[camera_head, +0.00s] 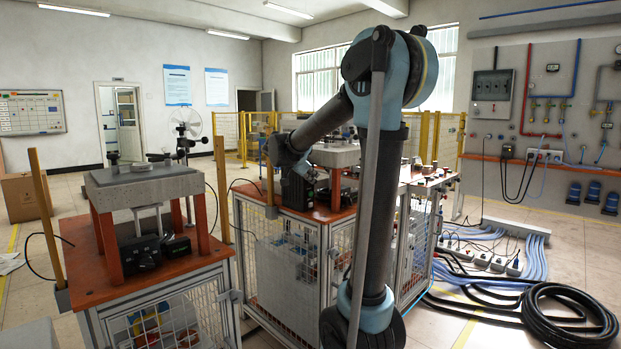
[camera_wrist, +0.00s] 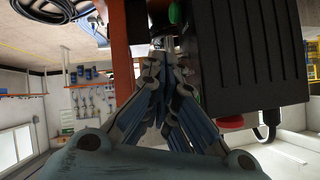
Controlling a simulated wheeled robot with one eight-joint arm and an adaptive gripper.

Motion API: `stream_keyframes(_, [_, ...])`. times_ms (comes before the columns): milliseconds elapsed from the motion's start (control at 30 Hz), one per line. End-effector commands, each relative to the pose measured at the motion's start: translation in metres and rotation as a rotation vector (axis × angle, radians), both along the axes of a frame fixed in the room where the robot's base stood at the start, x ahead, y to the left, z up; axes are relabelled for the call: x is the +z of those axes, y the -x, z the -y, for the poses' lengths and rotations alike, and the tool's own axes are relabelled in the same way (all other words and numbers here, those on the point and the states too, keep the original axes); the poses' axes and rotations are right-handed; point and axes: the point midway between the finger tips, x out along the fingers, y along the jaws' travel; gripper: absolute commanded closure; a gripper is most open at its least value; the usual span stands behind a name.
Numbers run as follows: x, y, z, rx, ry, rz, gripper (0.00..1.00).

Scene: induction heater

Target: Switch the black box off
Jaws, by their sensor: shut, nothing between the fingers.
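The black box (camera_wrist: 255,50) fills the right of the wrist view, with ribbed sides. A green round part (camera_wrist: 176,13) shows at its upper left and a red round part (camera_wrist: 231,123) at its lower edge. My gripper (camera_wrist: 166,50) is shut and empty, with its fingertips close to the box's left side, below the green part; I cannot tell if they touch. In the head view a black box (camera_head: 298,191) sits on the middle bench, under my wrist. My fingertips cannot be made out there.
The middle bench has an orange top (camera_head: 322,212) and a wooden post at its corner. The left bench (camera_head: 190,262) carries a grey plate on orange legs and other black boxes. Coiled black hose (camera_head: 570,315) and cables lie on the floor at right.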

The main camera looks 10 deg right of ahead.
Motion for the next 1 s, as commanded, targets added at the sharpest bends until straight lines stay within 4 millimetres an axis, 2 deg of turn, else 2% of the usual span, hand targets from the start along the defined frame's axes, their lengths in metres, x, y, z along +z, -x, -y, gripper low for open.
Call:
stream_keyframes(267, [-0.01,0.005,0.004,0.0,-0.126,0.175,1.0])
stream_keyframes(1000, [-0.002,-0.007,-0.005,0.0,-0.121,0.169,1.0])
